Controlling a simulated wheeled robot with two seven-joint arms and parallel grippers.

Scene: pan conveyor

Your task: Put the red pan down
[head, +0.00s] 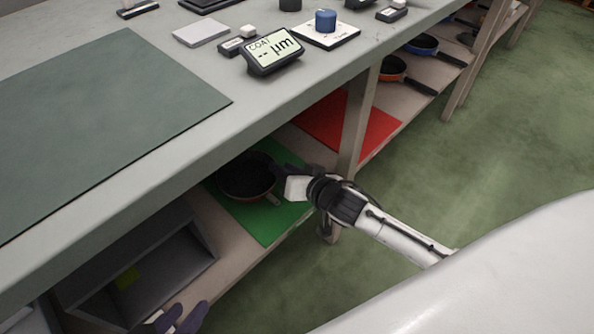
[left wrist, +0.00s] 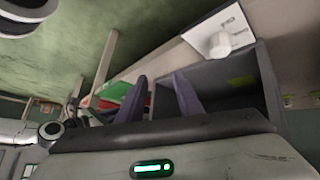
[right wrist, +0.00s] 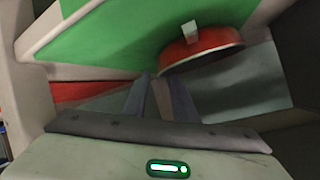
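The red pan (head: 245,178) is on or just over the green mat (head: 268,226) on the lower shelf; its inside is dark in shadow. In the right wrist view the pan (right wrist: 205,48) shows its red side and a pale block on it. My right gripper (head: 283,172) is beside the pan's right side. Its fingers (right wrist: 156,80) are a little apart, with nothing visible held between them and the pan's edge near their tips. My left gripper (head: 180,318) is low at the front, by the grey bin. Its fingers (left wrist: 161,78) are apart and empty.
A red mat (head: 348,122) lies further along the shelf, past a table leg (head: 357,115). An orange pan (head: 392,69) and a blue pan (head: 422,45) are beyond it. A grey open bin (head: 150,270) stands nearer. A display reading "COAT -- µm" (head: 272,55) is on the tabletop.

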